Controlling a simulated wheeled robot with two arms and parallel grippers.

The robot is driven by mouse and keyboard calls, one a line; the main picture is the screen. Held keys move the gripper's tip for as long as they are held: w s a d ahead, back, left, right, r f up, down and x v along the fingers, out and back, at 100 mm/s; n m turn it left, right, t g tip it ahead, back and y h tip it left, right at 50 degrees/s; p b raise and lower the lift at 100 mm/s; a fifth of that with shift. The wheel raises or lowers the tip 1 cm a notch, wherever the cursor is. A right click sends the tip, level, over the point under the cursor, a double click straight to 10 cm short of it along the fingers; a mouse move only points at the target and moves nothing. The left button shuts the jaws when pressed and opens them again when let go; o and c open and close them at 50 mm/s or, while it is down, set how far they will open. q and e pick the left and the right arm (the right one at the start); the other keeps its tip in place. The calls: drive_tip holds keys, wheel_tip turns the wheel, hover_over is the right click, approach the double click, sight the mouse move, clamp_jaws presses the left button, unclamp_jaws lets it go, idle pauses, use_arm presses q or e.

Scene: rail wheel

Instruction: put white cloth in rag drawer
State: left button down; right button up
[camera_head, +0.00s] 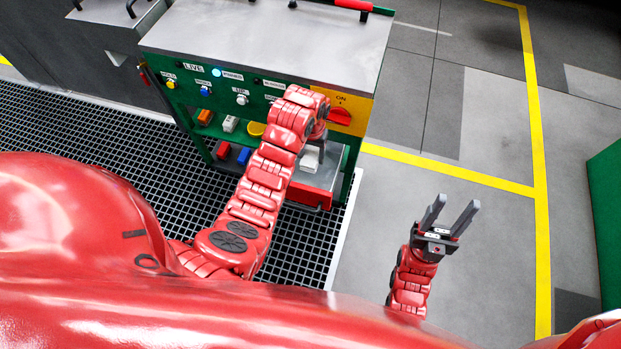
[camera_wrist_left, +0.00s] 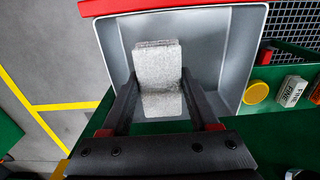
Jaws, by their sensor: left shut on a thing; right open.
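The white cloth (camera_wrist_left: 158,64) is a small pale folded block in the left wrist view. My left gripper (camera_wrist_left: 158,92) is shut on it, with a dark finger on each side. The cloth is over the open rag drawer (camera_wrist_left: 232,50), a grey tray with a red front; whether it touches the drawer floor is unclear. In the head view the cloth (camera_head: 309,158) shows below my left gripper (camera_head: 318,146), which my red arm partly hides. The drawer (camera_head: 298,191) is pulled out at the cart's lower right. My right gripper (camera_head: 452,214) is open and empty above the floor.
The green cart has a grey top (camera_head: 270,45) and a panel of buttons with a red switch (camera_head: 340,116). A shelf holds several coloured blocks and a yellow round piece (camera_wrist_left: 255,92). Open floor (camera_head: 440,180) lies to the right.

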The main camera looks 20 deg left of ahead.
use_arm(q)
drive_tip(key=f, duration=0.7)
drive_tip(key=shift+s+f, duration=0.1)
drive_tip(key=shift+s, duration=0.2)
drive_tip(key=shift+f, duration=2.05)
drive_tip(key=shift+f, duration=0.1)
drive_tip(key=shift+c, duration=0.7)
unclamp_jaws()
drive_tip(key=shift+b, duration=0.3)
wheel_tip(320, 180, up, 12)
drive_tip(key=shift+r+p, duration=0.15)
drive_tip(key=shift+p, duration=0.55)
